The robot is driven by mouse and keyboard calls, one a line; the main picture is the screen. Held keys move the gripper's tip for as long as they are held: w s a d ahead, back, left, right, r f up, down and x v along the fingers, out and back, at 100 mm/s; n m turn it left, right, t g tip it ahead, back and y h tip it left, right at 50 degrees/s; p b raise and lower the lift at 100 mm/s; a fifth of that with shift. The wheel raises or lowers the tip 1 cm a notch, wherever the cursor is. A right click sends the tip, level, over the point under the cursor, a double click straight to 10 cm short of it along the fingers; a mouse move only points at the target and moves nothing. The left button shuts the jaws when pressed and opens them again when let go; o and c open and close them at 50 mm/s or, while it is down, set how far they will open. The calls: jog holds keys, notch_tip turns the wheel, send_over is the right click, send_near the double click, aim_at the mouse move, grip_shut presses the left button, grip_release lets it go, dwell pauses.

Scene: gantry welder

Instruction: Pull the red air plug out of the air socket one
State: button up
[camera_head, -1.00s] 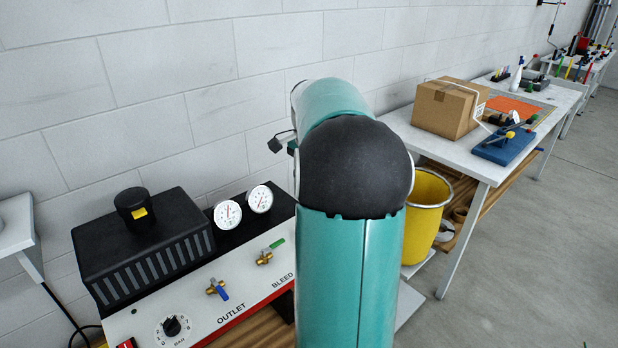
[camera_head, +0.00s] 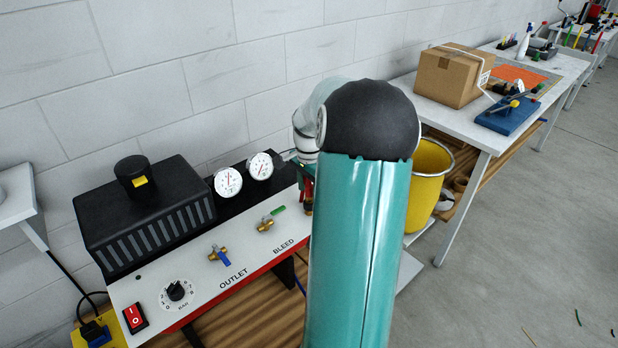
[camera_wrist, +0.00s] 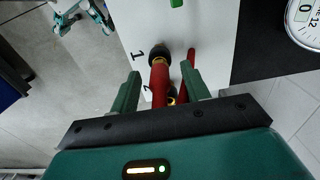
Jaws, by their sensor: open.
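The red air plug (camera_wrist: 158,78) shows in the wrist view, seated in the dark round air socket one (camera_wrist: 158,57) beside a printed "1". My gripper (camera_wrist: 160,88) is open, with its two green fingers on either side of the red plug. I cannot tell whether either finger touches it. A second slim red piece (camera_wrist: 189,68) lies just right of the plug, near the right finger. In the head view my arm covers most of this area; only a small red and green patch shows beside it, at the panel's right end.
The compressor panel (camera_head: 205,282) carries two gauges (camera_head: 228,182), brass valves (camera_head: 219,254) and a red switch (camera_head: 135,317). A yellow bucket (camera_head: 427,200) stands right of my arm, near a white table (camera_head: 485,130) bearing a cardboard box (camera_head: 452,76). Open floor lies at right.

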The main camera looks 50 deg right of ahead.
jog(key=shift+f, duration=0.1)
grip_shut()
jog(key=shift+r, duration=0.7)
jog(key=shift+r, duration=0.35)
